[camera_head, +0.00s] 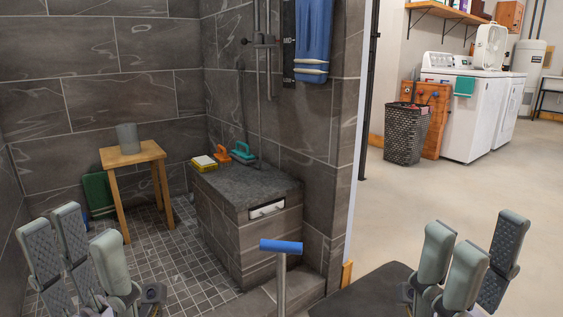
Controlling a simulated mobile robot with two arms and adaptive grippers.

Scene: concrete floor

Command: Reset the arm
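My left gripper (85,258) is at the lower left of the head view, with its grey fingers pointing up and spread apart. Nothing is between them. My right gripper (468,262) is at the lower right, also with its fingers up and spread, and it is empty. Both grippers are in the air in front of the shower area and touch nothing that I can see. The arm links behind the grippers are mostly cut off by the bottom edge of the picture.
A tiled bench (250,186) holds brushes and a sponge (204,162). A wooden stool (133,154) bears a grey cup (128,138). A blue-topped handle (281,246) stands between my grippers. A wicker basket (405,135) and washer (470,118) stand at right. The floor (435,190) there is clear.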

